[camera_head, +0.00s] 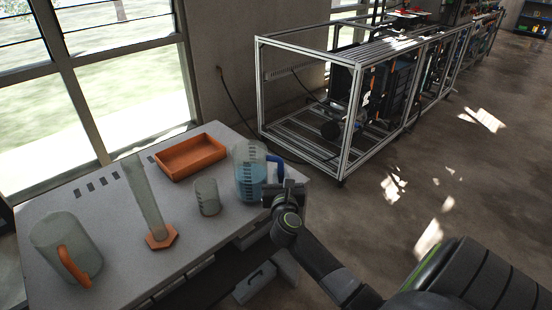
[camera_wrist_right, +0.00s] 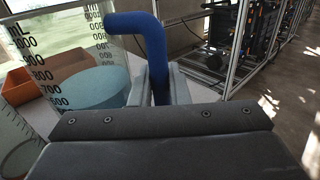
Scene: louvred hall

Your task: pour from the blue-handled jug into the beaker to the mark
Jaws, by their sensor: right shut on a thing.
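The blue-handled jug (camera_head: 249,172) is clear with dark marks and holds light blue liquid. It stands upright at the right end of the grey table. My right gripper (camera_head: 284,188) is shut on its blue handle, and the wrist view shows the blue handle (camera_wrist_right: 153,52) between the fingers (camera_wrist_right: 162,88). The beaker (camera_head: 206,197) is a small clear vessel with dark marks, just left of the jug, upright on the table, and it looks empty. My left gripper is not in view.
An orange tray (camera_head: 191,157) lies behind the beaker. A tall clear cylinder on an orange base (camera_head: 161,238) and an orange-handled jug (camera_head: 62,245) stand to the left on the table (camera_head: 125,266). A metal frame (camera_head: 342,130) stands beyond the table's right end.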

